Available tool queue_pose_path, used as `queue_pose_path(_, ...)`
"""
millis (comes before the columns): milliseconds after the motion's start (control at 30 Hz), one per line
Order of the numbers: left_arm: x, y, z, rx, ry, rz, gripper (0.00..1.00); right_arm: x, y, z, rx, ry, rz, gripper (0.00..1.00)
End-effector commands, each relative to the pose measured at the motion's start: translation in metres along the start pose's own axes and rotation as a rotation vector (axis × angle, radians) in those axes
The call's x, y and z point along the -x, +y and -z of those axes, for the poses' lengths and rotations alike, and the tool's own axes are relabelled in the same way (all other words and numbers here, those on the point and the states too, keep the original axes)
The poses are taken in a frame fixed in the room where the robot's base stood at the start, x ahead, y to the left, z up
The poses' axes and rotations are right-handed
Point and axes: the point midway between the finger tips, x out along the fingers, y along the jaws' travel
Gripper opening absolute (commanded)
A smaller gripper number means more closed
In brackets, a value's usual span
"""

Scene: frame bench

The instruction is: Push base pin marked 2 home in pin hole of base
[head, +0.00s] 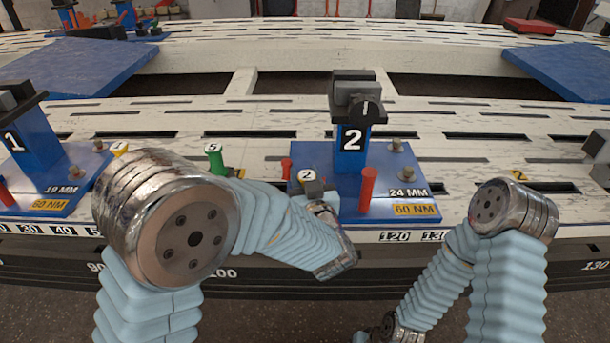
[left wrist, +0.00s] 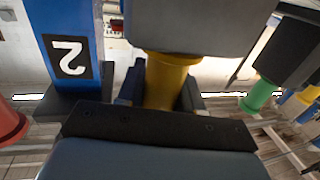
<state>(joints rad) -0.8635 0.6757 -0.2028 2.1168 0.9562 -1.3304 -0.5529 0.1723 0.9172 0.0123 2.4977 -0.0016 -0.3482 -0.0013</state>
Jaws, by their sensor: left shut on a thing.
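The base marked 2 is a blue plate (head: 390,206) with a blue post (head: 351,158), labelled 24 MM and 60 NM. The post also shows upside down in the left wrist view (left wrist: 62,45). The yellow base pin marked 2 (head: 306,173) is at the plate's left side; its top faces up. My left gripper (head: 314,190) is beside it. In the left wrist view the pin (left wrist: 170,80) is between my left gripper's fingers (left wrist: 160,92), shut on it. Its lower end and the pin hole are hidden, so I cannot tell how deep it sits. My right gripper is out of view.
A red pin (head: 367,188) stands at the plate's front, with a smaller red one (head: 286,170) at its left. A green pin marked 5 (head: 214,158) stands further left. Another blue base marked 1 (head: 38,150) is at far left. My right arm is at lower right.

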Motion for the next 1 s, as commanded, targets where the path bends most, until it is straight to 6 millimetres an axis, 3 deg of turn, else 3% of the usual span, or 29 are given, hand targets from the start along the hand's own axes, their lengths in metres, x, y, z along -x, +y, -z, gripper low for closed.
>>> queue_pose_path(133, 0.000, 0.000, -0.004, -0.001, 0.001, 0.000, 0.00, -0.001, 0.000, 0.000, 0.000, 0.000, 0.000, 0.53)
queue_pose_path(167, 0.000, 0.000, -0.003, -0.001, 0.001, 0.000, 0.39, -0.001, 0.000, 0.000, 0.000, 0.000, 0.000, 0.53)
queue_pose_path(333, 0.000, 0.000, -0.003, 0.000, 0.001, 0.000, 0.65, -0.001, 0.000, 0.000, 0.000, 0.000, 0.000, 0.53)
queue_pose_path(700, 0.003, 0.000, -0.003, -0.001, -0.001, -0.001, 0.65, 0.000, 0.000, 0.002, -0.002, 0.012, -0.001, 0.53)
queue_pose_path(867, 0.031, 0.001, -0.002, -0.002, 0.000, -0.003, 0.65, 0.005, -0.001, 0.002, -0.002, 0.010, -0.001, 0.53)
queue_pose_path(1000, 0.067, 0.001, -0.002, -0.002, 0.000, -0.005, 0.65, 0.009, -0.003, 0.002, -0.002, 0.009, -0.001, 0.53)
